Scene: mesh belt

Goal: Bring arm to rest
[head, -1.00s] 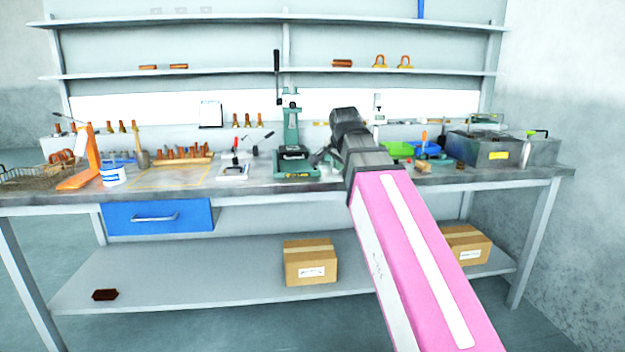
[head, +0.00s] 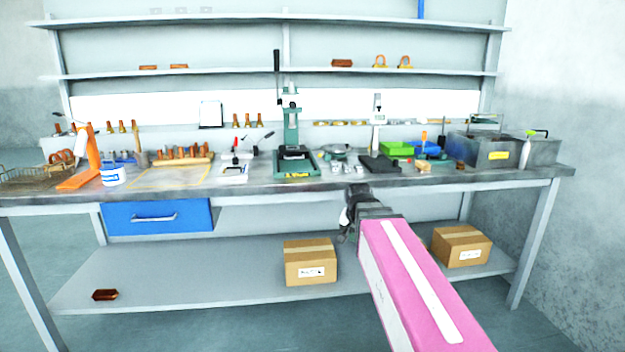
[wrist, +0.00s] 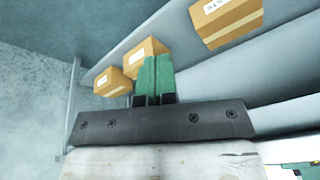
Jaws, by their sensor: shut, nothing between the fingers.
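My pink arm reaches up from the lower right in the head view. My gripper (head: 345,222) is at its far end, in front of the workbench's front edge and below the level of the bench top (head: 330,181). In the wrist view the green fingers of my gripper (wrist: 155,62) lie together, shut, with nothing between them. They point toward the lower shelf and touch nothing that I can see.
Cardboard boxes stand on the lower shelf (head: 190,283), one left (head: 310,262) and one right (head: 462,246) of my arm. A green press (head: 291,130) and a grey bin (head: 490,150) stand on the bench. A blue drawer (head: 158,216) hangs at left.

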